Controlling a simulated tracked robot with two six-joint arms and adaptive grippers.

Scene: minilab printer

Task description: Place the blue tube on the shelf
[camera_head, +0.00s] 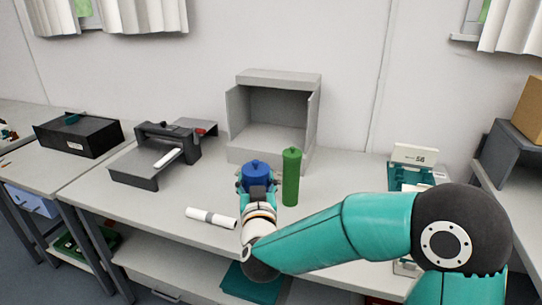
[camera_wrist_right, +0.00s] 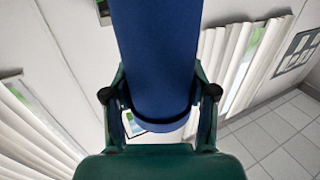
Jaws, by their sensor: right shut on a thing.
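The blue tube (camera_head: 256,170) is in my right gripper (camera_head: 256,184), in front of the open grey shelf box (camera_head: 237,155) at the back of the table. In the right wrist view the blue tube (camera_wrist_right: 158,60) fills the upper middle, and the two fingers of my right gripper (camera_wrist_right: 160,105) close on its sides. In the head view the gripper and wrist hide the tube's lower part, so I cannot tell whether it touches the table. A green tube (camera_head: 291,178) stands upright just right of it. My left gripper is not in view.
A white roll with a dark band (camera_head: 211,218) lies at the table's front left. A dark grey device (camera_head: 155,155) stands left of the shelf box. A white and teal device (camera_head: 413,167) stands at right. The table (camera_head: 205,180) is clear between the grey device and the shelf box.

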